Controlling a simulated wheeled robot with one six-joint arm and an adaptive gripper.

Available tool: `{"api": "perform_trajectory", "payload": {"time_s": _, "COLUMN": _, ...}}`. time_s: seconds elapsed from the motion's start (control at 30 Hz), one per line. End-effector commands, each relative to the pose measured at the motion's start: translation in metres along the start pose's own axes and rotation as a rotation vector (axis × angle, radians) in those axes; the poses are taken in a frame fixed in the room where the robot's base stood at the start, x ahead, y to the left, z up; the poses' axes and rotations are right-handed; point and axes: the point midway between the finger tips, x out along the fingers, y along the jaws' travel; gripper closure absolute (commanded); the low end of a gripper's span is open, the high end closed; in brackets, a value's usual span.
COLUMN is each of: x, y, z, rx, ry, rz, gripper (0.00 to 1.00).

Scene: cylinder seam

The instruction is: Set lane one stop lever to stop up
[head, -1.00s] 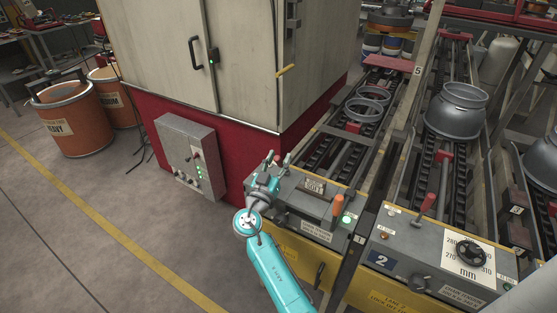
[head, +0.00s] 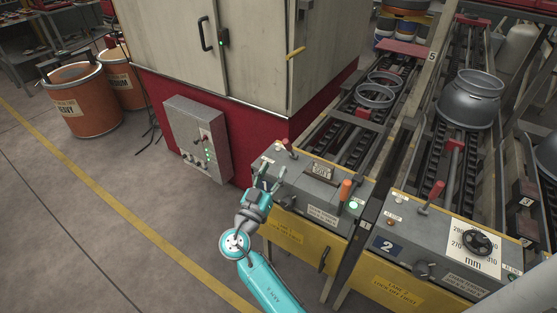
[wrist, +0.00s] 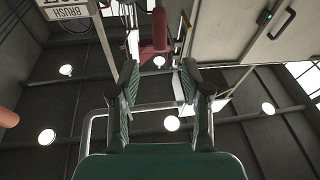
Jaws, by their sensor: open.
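The lane one console (head: 300,190) is the grey panel left of the one marked 2. No readable label shows which is the stop lever. My gripper (head: 269,173) is open and empty at the console's front left, short of the red-handled lever. In the wrist view a red handle (wrist: 160,32) shows beyond and between the open fingers (wrist: 158,80), apart from them. An orange handle (wrist: 6,116) is at the left edge there.
A soft brush sign (head: 322,171) stands on the console. A grey control box (head: 199,138) and the red-based cabinet (head: 255,105) are behind and left. The lane 2 console (head: 440,240) is at right. Open floor lies left of my arm.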

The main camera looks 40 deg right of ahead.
Motion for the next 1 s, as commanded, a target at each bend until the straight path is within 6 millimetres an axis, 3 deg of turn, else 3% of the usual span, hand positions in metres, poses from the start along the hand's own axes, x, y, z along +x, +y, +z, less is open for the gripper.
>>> {"api": "perform_trajectory", "payload": {"time_s": 0.13, "x": -0.010, "y": 0.000, "z": 0.000, "rx": 0.000, "ry": 0.000, "rz": -0.001, "gripper": 0.53}}
{"api": "perform_trajectory", "payload": {"time_s": 0.43, "x": -0.011, "y": 0.000, "z": 0.000, "rx": 0.000, "ry": 0.000, "rz": 0.001, "gripper": 0.53}}
{"api": "perform_trajectory", "payload": {"time_s": 0.57, "x": -0.014, "y": 0.002, "z": 0.006, "rx": -0.011, "ry": -0.011, "rz": -0.012, "gripper": 0.85}}
{"api": "perform_trajectory", "payload": {"time_s": 0.63, "x": -0.019, "y": 0.006, "z": 0.018, "rx": -0.031, "ry": -0.034, "rz": -0.040, "gripper": 1.00}}
{"api": "perform_trajectory", "payload": {"time_s": 0.77, "x": -0.040, "y": 0.019, "z": 0.056, "rx": -0.096, "ry": -0.113, "rz": -0.145, "gripper": 1.00}}
{"api": "perform_trajectory", "payload": {"time_s": 1.0, "x": -0.103, "y": 0.055, "z": 0.127, "rx": -0.211, "ry": -0.276, "rz": -0.406, "gripper": 1.00}}
